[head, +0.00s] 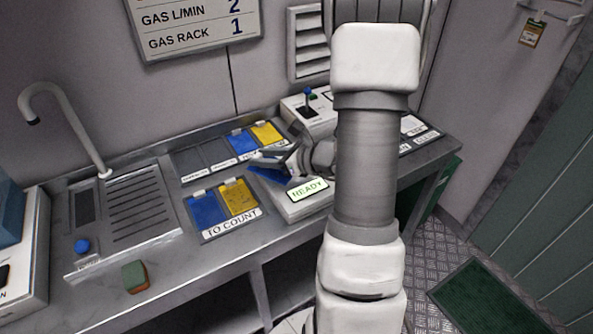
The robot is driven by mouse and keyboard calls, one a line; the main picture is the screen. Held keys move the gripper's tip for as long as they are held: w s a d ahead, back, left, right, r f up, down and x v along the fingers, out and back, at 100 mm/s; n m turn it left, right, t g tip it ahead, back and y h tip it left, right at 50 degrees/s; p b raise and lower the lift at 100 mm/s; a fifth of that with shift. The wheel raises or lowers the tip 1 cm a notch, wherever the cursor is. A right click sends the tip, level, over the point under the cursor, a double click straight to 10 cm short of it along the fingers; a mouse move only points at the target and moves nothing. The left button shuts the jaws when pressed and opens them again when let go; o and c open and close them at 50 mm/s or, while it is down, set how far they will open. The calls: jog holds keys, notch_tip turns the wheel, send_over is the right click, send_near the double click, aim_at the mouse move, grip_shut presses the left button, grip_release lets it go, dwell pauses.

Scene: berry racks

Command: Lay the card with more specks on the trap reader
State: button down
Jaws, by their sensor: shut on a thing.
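My gripper (272,159) is at the middle of the counter, partly hidden behind my own arm. It is shut on a blue card (268,175), which is tilted over the left part of the trap reader (290,206). I cannot tell whether the card touches the reader. The reader's screen (307,190) says READY. A tray labelled TO COUNT (233,225) lies to the left with a blue card (205,210) and a yellow card (238,197). Specks are too small to compare.
Behind is another tray (190,160) with a blue card (243,141) and a yellow card (266,134). A sink with a tap (62,115) and a green-brown sponge (135,276) are at the left.

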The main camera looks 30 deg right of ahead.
jog(key=s+d+r+m+t+h+b, duration=0.1)
jog(key=s+d+r+m+h+b, duration=0.5)
jog(key=d, duration=0.3)
jog(key=shift+h, duration=0.4)
jog(key=w+d+f+b, duration=0.1)
jog(key=w+f, duration=0.1)
jog(key=w, duration=0.1)
jog(key=w+f+b, duration=0.1)
jog(key=w+f, duration=0.2)
jog(key=w, duration=0.1)
jog(key=w+d+f+b, duration=0.1)
jog(key=w+f, duration=0.2)
jog(key=w, duration=0.1)
jog(key=shift+w+d+f, duration=0.1)
jog(key=shift+d+f, duration=0.05)
jog(key=shift+d, duration=0.15)
jog(key=shift+f+b, duration=0.85)
jog(key=shift+f, duration=1.1)
jog(key=shift+f, duration=0.1)
jog(key=c, duration=0.5)
grip_release()
jog(key=shift+r, duration=0.25)
jog(key=v, duration=0.4)
jog(key=p+v, duration=0.1)
jog(key=v, duration=0.3)
jog(key=p+v, duration=0.1)
jog(key=v, duration=0.3)
jog(key=shift+f, duration=0.3)
